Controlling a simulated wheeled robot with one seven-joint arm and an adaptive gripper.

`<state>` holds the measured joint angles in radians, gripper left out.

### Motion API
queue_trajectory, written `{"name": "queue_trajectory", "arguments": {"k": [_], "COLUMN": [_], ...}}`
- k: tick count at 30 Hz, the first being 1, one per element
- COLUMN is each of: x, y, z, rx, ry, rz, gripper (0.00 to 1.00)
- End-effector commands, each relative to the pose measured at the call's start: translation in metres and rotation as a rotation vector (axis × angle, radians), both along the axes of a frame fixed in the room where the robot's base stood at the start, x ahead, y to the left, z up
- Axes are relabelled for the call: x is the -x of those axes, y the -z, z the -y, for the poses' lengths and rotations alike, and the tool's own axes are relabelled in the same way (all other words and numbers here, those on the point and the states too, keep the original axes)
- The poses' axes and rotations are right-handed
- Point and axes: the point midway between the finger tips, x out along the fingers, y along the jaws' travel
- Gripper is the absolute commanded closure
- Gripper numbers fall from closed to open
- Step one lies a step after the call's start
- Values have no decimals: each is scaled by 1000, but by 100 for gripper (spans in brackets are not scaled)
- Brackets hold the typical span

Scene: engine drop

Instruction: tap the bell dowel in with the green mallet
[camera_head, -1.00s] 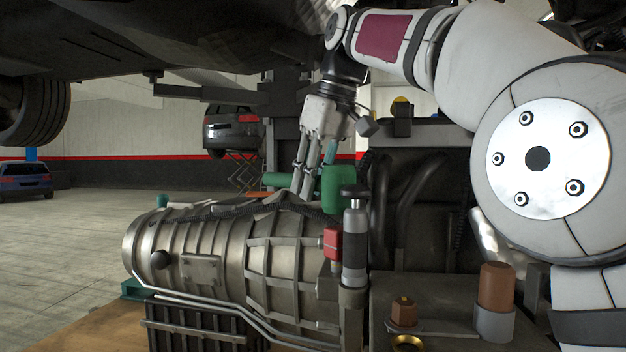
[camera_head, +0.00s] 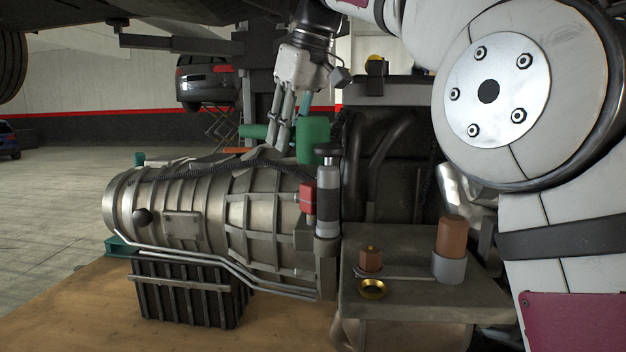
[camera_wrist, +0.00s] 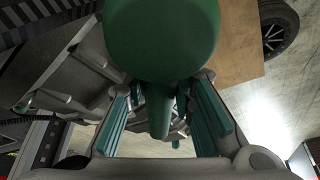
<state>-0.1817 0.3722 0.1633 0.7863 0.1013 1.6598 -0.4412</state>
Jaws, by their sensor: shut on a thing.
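The green mallet's block-shaped head (camera_head: 313,140) is above the right part of the ribbed metal housing (camera_head: 200,205) in the head view. Its green handle (camera_head: 252,132) shows to the left, behind my fingers. My gripper (camera_head: 283,148) is shut on the mallet and points down over the housing. In the wrist view the mallet head (camera_wrist: 163,40) fills the top middle, with the handle (camera_wrist: 160,112) between my teal finger pads. A small teal peg (camera_head: 139,159) stands on the housing's left end; I cannot tell whether it is the bell dowel. No contact by the mallet is clear.
A grey upright cylinder (camera_head: 328,195) and a red block (camera_head: 307,198) stand close to the mallet's right underside. A metal bench (camera_head: 400,300) at front right holds a copper cylinder (camera_head: 450,237), a hex fitting and a brass ring. A black crate (camera_head: 190,295) is below the housing.

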Motion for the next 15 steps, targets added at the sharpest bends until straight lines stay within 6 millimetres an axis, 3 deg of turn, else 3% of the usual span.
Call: {"name": "queue_trajectory", "arguments": {"k": [5, 13, 15], "x": [-1, -2, -1], "y": [3, 37, 36], "z": [0, 0, 0], "rx": [-1, -1, -1], "ry": [-1, 0, 0], "rz": [2, 2, 1], "gripper": [100, 100, 100]}}
